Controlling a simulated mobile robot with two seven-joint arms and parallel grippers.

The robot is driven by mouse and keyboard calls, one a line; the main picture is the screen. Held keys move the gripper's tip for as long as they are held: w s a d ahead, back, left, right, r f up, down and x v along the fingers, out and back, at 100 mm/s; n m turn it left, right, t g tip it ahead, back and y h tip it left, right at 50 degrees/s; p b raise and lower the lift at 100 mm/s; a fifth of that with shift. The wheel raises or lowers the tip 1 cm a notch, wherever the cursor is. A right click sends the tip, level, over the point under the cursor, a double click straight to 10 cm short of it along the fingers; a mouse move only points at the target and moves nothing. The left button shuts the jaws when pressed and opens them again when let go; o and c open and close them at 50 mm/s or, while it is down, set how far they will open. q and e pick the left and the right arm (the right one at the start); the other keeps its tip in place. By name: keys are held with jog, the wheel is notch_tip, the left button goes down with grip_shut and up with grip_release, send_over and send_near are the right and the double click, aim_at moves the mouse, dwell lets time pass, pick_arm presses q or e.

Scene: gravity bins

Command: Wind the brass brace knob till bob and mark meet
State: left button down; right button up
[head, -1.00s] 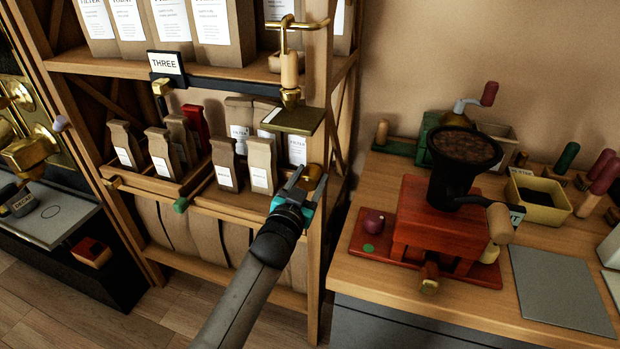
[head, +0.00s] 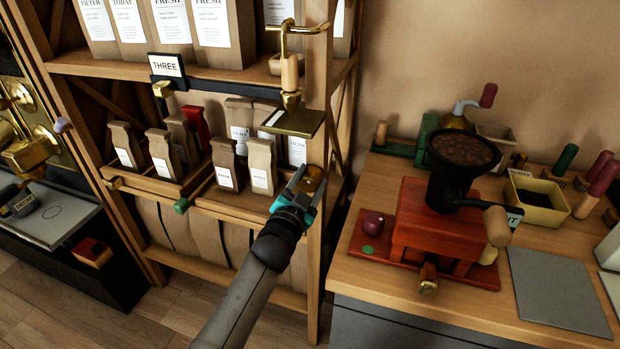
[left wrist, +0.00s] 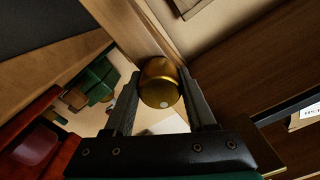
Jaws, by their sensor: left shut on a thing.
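The brass brace knob (head: 314,174) sits low on the right front post of the wooden shelf. My left gripper (head: 305,183) is shut on it. In the left wrist view the round brass knob (left wrist: 160,80) lies between the two dark fingers, with a pale dot on its near face. Above it a pointed brass bob (head: 291,100) with a wooden upper part hangs from a brass bracket (head: 292,25). Its tip is close over a small brass plate (head: 292,122). The mark is too small to make out, so I cannot tell whether they meet. My right gripper is out of view.
The shelf holds paper coffee bags (head: 226,165) and a THREE sign (head: 167,65). To the right, a wooden counter (head: 470,305) carries a red grinder (head: 430,218) with a dark hopper, a yellow bin (head: 540,200) and a grey mat (head: 558,293). Open floor lies lower left.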

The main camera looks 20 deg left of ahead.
pick_arm(q)
jog(key=m, duration=0.4)
jog(key=shift+m, duration=0.3)
jog(key=m, duration=0.5)
jog(key=shift+f, duration=0.1)
jog(key=m, duration=0.5)
jog(key=shift+m, duration=2.7)
jog(key=shift+c, duration=1.1)
grip_release()
